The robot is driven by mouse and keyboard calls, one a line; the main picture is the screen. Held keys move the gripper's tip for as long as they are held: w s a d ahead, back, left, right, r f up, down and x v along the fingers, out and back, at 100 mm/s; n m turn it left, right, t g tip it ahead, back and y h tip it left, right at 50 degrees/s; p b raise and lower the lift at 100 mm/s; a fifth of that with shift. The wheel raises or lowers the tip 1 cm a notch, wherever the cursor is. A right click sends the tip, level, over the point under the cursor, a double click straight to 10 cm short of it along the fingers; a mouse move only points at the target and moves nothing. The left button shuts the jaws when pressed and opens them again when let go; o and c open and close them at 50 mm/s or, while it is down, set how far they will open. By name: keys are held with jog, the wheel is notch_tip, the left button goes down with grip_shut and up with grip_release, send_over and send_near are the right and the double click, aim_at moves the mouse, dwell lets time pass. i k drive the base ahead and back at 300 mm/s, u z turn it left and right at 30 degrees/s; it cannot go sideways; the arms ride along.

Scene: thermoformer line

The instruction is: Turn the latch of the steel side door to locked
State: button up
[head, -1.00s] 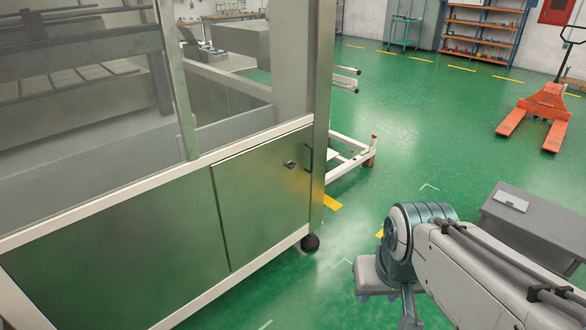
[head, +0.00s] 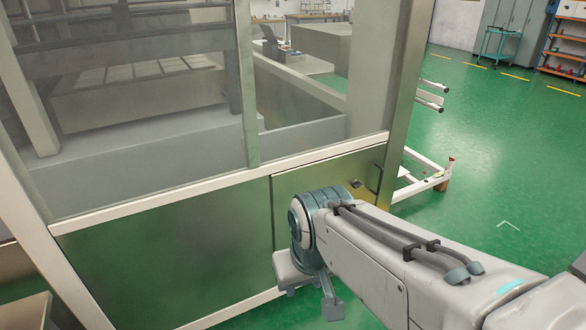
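The steel side door (head: 330,174) is the greenish metal panel in the lower right of the machine's side, and it looks shut. Its latch (head: 356,183) is a small dark piece near the door's upper right corner. It is too small to tell which way it is turned. A dark pull handle (head: 378,178) stands upright just to the right of the latch. My arm crosses in front of the door and hides its lower part. The latch shows just above the arm.
The machine's pale frame rail (head: 215,188) runs above the door, with clear panels above it. A white low frame (head: 425,180) stands on the floor beyond the machine's right corner. Open green floor (head: 500,150) lies to the right. A teal cart (head: 500,45) stands far back.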

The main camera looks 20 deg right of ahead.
aim_at(356, 184)
jog(key=u, duration=0.15)
jog(key=i, duration=0.7)
jog(key=z, duration=0.8)
jog(key=i, duration=0.75)
jog(key=z, duration=0.85)
